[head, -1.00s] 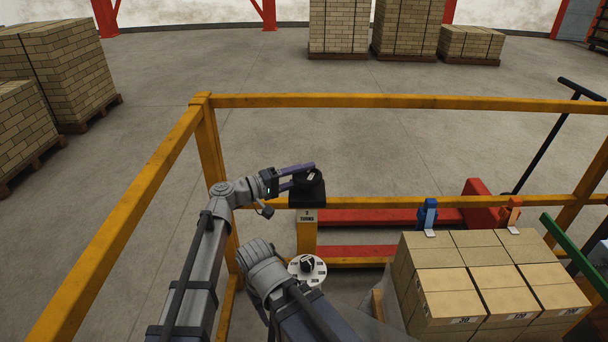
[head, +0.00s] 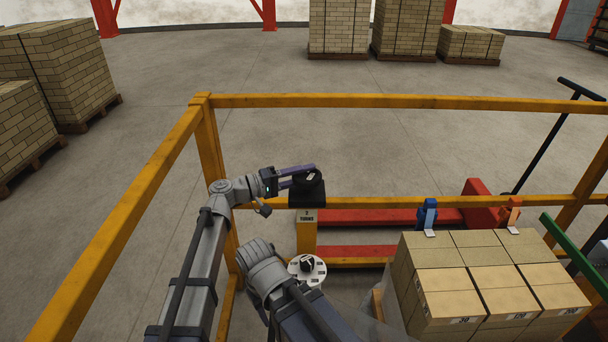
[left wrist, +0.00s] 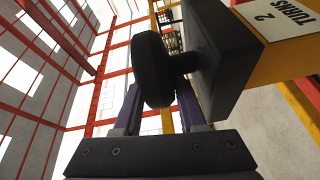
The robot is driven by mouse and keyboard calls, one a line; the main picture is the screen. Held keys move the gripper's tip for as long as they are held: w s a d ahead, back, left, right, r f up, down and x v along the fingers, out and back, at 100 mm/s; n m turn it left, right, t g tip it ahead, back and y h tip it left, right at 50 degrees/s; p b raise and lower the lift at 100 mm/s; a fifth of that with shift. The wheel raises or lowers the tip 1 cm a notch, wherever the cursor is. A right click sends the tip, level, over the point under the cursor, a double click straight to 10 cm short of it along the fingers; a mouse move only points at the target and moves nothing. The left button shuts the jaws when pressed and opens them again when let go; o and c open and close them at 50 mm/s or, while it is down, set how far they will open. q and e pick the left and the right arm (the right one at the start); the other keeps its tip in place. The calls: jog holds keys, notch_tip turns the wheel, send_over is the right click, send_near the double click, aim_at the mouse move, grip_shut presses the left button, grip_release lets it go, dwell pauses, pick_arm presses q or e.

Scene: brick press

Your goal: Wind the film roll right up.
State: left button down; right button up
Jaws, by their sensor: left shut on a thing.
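A black knob (head: 307,178) sits on a black box (head: 308,196) on top of a yellow post. The white label (head: 306,217) below the box reads "2 TURNS" in the left wrist view (left wrist: 272,17). My left gripper (head: 300,176) is shut on the knob, with its purple fingers on either side. In the left wrist view the dark knob (left wrist: 152,70) lies between the fingertips, joined to the box by a short shaft. No film roll can be clearly made out. My right gripper is not in view.
Yellow rails (head: 380,102) enclose the area. A stack of pale bricks (head: 445,290) stands at lower right, with a greyish sheet, perhaps film, beside it. Red forks (head: 365,216) lie behind the post.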

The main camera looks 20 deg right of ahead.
pick_arm(q)
jog(key=m+g, duration=0.2)
jog(key=g, duration=0.1)
jog(key=shift+w+d, duration=0.2)
jog(key=shift+w, duration=0.1)
jog(key=m+g, duration=0.1)
jog(key=g, duration=0.1)
jog(key=m+g, duration=0.1)
jog(key=g, duration=0.1)
jog(key=shift+d+m, duration=0.2)
jog(key=shift+m, duration=0.2)
jog(key=m+g+y, duration=0.1)
jog(key=m+g, duration=0.1)
jog(key=g, duration=0.1)
jog(key=shift+s+d+y, duration=0.15)
jog(key=shift+y, duration=0.25)
jog(key=shift+s+f+m+g+y, duration=0.1)
jog(key=shift+s+m+g+y, duration=0.15)
jog(key=shift+m+g+y, duration=0.95)
jog(key=shift+s+g+h, duration=0.1)
jog(key=shift+g+h, duration=0.2)
jog(key=shift+g, duration=0.1)
jog(key=c, duration=0.8)
grip_release()
jog(key=shift+o, duration=0.2)
